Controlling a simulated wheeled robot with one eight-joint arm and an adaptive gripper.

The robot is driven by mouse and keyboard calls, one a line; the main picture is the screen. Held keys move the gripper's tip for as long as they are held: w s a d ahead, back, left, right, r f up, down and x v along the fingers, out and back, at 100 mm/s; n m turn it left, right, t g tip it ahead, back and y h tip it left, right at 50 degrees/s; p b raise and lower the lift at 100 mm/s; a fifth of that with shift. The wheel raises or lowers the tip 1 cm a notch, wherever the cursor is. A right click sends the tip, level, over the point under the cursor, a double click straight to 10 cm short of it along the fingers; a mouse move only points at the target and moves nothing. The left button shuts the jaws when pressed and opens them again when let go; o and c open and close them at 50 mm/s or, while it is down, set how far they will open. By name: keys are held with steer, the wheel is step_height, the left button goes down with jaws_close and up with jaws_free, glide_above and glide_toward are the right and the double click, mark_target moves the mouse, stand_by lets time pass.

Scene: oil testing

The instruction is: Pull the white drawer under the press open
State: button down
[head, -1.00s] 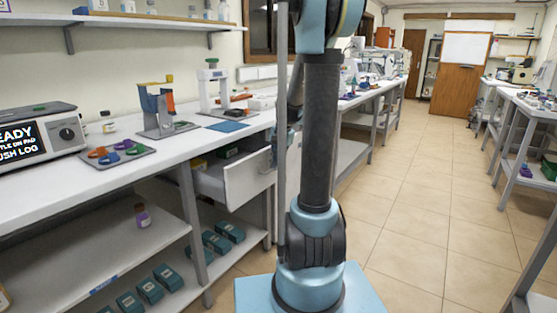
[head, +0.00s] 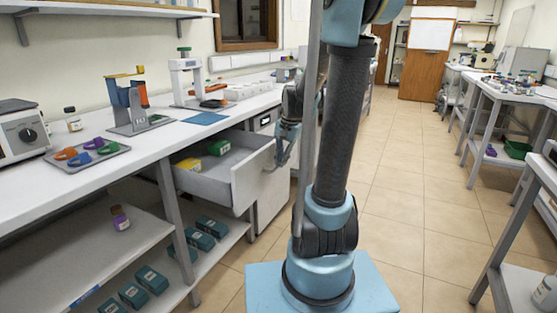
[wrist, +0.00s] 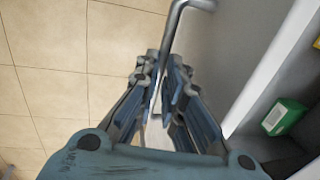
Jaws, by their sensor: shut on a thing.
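The white drawer (head: 252,180) stands well out from under the bench in the head view. A yellow box (head: 188,164) and a green box (head: 219,147) lie inside it. My gripper (head: 280,158) is at the drawer's front, partly hidden by my arm. In the wrist view my gripper (wrist: 162,75) is shut on the grey bar handle (wrist: 173,25) of the drawer. The drawer's front panel (wrist: 225,50) is just to the right, and the green box (wrist: 285,116) shows inside. A white press-like stand (head: 187,80) is on the bench above the drawer.
A blue-and-orange device (head: 130,103) and a tray of coloured pieces (head: 88,152) are on the bench (head: 150,149). Teal boxes (head: 212,227) and a purple bottle (head: 120,218) stand on the lower shelves. The tiled floor (head: 400,200) is clear to the right.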

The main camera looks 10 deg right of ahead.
steer(key=shift+s+f, duration=0.15)
steer(key=shift+s, duration=0.1)
steer(key=c, duration=2)
jaws_free()
steer(key=shift+w, duration=0.1)
steer(key=shift+o, duration=0.2)
steer(key=shift+w, duration=0.1)
step_height(320, 180, up, 12)
steer(key=s+d, duration=0.1)
steer(key=shift+d, duration=0.4)
steer(key=shift+s+f, duration=0.15)
steer(key=s+f+n+h, duration=0.1)
steer(key=s+f+n, duration=0.2)
steer(key=s+f, duration=0.5)
steer(key=s+d+f+n+t, duration=0.1)
steer(key=s+f+n, duration=0.3)
steer(key=s+f, duration=0.4)
steer(key=s, duration=0.6)
steer(key=shift+s+d+h, duration=0.3)
steer(key=shift+h, duration=0.1)
